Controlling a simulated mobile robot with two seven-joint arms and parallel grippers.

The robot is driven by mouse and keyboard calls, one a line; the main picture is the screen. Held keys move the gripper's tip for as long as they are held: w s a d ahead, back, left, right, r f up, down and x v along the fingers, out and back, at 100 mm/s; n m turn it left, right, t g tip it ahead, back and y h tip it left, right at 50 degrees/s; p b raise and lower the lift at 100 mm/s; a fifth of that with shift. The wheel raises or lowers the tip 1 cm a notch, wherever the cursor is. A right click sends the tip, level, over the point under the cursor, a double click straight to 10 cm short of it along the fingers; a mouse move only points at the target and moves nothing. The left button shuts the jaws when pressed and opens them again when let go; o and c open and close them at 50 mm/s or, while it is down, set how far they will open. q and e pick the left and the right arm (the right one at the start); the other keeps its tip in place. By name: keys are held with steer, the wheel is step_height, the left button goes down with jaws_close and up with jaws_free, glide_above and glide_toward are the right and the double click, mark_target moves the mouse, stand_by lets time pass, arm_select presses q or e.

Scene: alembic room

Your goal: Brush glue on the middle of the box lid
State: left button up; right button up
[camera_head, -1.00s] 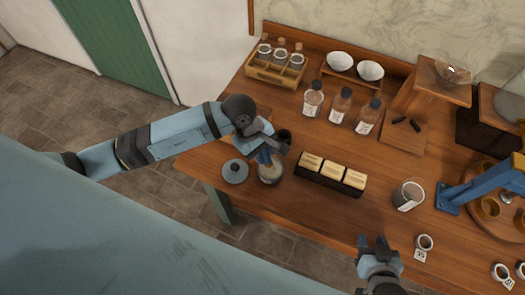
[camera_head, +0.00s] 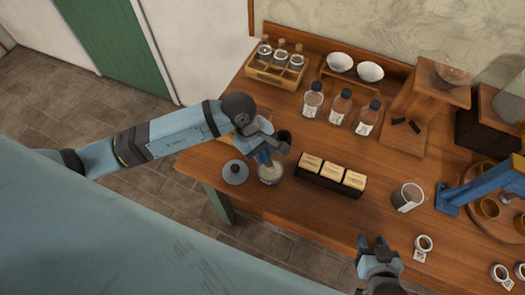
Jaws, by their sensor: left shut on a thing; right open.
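My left gripper (camera_head: 264,155) is shut above an open glass jar (camera_head: 271,175) with pale contents near the table's left front. The thing in its jaws is mostly hidden, so I cannot make out a brush clearly. A round grey lid with a knob (camera_head: 235,172) lies left of the jar. Several small boxes with cream tops (camera_head: 332,170) stand in a row in a dark tray (camera_head: 317,184) right of the jar. My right gripper (camera_head: 378,243) is open and empty at the front edge.
A glass beaker (camera_head: 408,196), a small labelled cup (camera_head: 424,243) and a blue arm-like stand (camera_head: 480,188) are at right. Table between tray and front edge is clear.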

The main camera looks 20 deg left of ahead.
arm_select(q)
steer(key=shift+r+p, duration=1.2)
steer(key=shift+r, duration=1.85)
arm_select(e)
steer(key=shift+r, duration=1.4)
arm_select(q)
steer(key=shift+w+a, duration=0.1)
steer(key=shift+w, duration=0.05)
arm_select(e)
steer(key=shift+d+f, duration=0.1)
steer(key=shift+f, duration=0.1)
arm_select(q)
steer(key=w+a+r+m+g+y, duration=0.2)
steer(key=w+a+r+m, duration=0.3)
steer(key=a+r+m, duration=0.4)
steer(key=r+m+g, duration=0.1)
steer(key=m, duration=0.2)
steer(key=shift+w+r, duration=0.3)
arm_select(e)
steer(key=shift+d, duration=0.1)
